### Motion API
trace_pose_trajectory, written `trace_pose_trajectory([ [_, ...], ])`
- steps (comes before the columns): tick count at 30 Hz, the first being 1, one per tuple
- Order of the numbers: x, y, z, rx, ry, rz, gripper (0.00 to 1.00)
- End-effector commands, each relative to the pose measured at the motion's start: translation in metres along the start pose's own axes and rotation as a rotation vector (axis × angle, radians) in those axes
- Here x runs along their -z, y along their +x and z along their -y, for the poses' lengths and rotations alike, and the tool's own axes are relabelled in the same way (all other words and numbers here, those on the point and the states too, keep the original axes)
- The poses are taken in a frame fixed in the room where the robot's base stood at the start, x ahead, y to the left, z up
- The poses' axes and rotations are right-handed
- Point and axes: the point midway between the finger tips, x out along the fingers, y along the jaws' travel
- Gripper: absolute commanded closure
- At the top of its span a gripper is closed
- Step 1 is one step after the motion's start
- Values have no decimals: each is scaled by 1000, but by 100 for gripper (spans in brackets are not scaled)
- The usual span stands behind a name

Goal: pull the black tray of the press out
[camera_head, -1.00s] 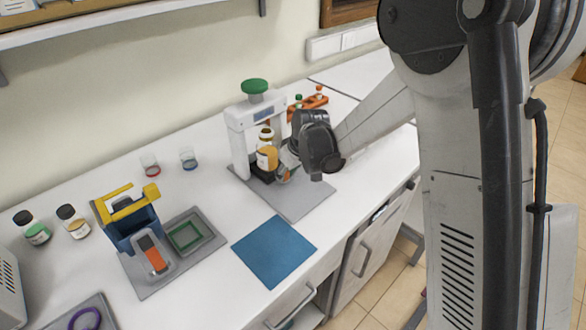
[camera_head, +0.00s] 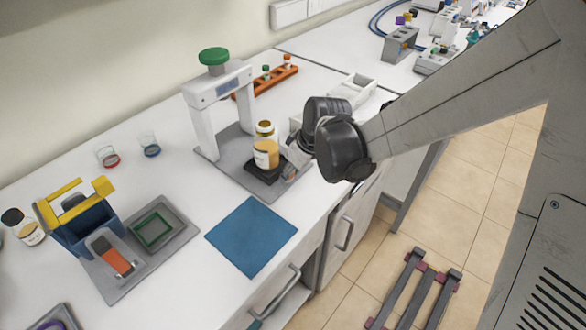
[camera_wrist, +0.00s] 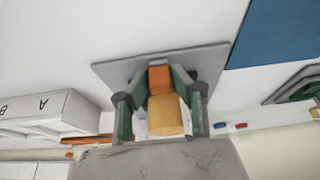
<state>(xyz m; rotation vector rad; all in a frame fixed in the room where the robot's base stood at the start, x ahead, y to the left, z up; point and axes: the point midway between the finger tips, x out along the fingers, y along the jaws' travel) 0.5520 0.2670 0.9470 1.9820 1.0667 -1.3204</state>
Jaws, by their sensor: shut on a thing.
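The press (camera_head: 215,90) is a white frame with a green knob on top, standing on a grey base plate (camera_head: 225,168). Its black tray (camera_head: 264,172) sits on the plate in front of the frame. An amber jar with a yellow-brown lid (camera_head: 266,148) stands upright on the tray. My gripper (camera_head: 291,167) is at the tray's front side, right of the jar, its fingertips partly hidden by the wrist. In the wrist view its fingers are on both sides of an orange block (camera_wrist: 159,77), seemingly the tray's handle, with the amber jar (camera_wrist: 165,115) close by.
A blue mat (camera_head: 251,235) lies in front of the press. A blue holder with a yellow handle (camera_head: 80,225) stands at left. An orange rack (camera_head: 268,78) and a white box (camera_head: 352,90) are behind. Two small glasses (camera_head: 149,145) stand left of the press.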

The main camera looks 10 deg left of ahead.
Motion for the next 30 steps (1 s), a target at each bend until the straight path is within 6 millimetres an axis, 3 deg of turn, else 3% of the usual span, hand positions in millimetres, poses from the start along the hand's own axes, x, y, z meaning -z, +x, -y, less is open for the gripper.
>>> trace_pose_trajectory([
  [4, -5, 0, 0, 1, 1, 9, 100],
  [5, -5, 0, 0, 1, 1, 9, 76],
  [9, -4, 0, 0, 0, 1, 8, 59],
  [20, -3, -5, 0, 0, 1, 5, 59],
  [30, -3, -47, 0, 0, 2, 6, 59],
])
